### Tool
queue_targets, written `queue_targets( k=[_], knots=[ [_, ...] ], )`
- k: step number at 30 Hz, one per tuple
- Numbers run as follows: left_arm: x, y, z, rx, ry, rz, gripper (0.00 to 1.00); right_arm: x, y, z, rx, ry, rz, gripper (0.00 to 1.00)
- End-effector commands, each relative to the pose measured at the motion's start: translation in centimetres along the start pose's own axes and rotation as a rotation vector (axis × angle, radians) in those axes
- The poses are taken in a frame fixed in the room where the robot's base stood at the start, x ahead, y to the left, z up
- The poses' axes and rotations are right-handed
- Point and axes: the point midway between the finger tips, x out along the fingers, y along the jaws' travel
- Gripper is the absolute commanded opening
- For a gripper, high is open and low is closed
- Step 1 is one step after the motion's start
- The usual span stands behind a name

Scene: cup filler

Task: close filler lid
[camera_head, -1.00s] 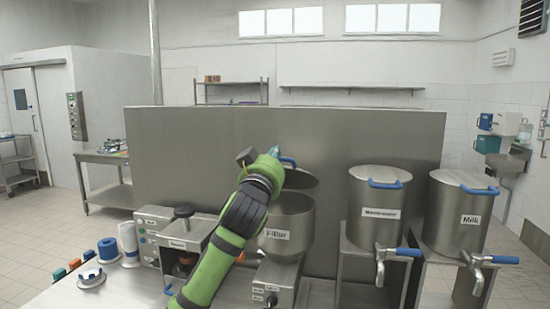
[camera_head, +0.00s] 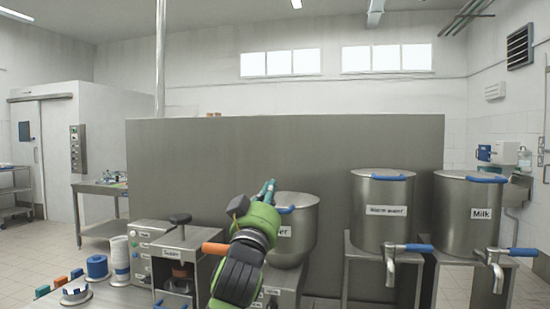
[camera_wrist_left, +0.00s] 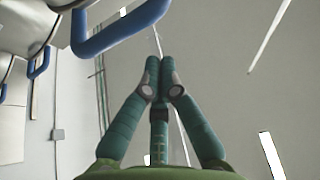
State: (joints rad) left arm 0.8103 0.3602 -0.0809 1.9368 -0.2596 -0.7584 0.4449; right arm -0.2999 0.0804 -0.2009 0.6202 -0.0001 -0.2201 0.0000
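The steel filler (camera_head: 296,240) stands in front of the grey panel, its label partly hidden by my left arm. Its lid (camera_head: 303,200) lies flat across the top, with a blue handle (camera_head: 285,210) at the front edge. My left gripper (camera_head: 267,188) points up just left of and above the lid. In the left wrist view its teal fingers (camera_wrist_left: 160,62) are together, with nothing seen between them. A blue handle (camera_wrist_left: 122,30), probably the filler lid's, is close beside the fingertips and looks apart from them. My right gripper is out of view.
A warm water pot (camera_head: 382,210) and a milk pot (camera_head: 466,215) with taps stand to the right. A sealing machine (camera_head: 180,262) stands left of my arm, with a blue roll (camera_head: 97,267) farther left. The grey panel (camera_head: 190,160) rises behind.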

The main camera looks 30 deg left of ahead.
Motion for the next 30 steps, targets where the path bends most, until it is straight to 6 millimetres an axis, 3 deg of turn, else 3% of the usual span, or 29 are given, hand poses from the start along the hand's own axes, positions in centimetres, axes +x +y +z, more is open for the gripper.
queue_targets(
  k=[1,9,30],
  knots=[
    [-0.8,0.0,1.3,-0.001,-0.002,0.001,0.0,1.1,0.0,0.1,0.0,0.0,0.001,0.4],
    [-2.4,0.0,3.4,0.0,0.0,0.0,0.0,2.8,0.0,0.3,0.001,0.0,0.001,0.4],
    [-2.7,0.1,4.7,0.001,-0.018,0.0,0.0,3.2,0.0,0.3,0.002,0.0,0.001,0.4]
  ],
)
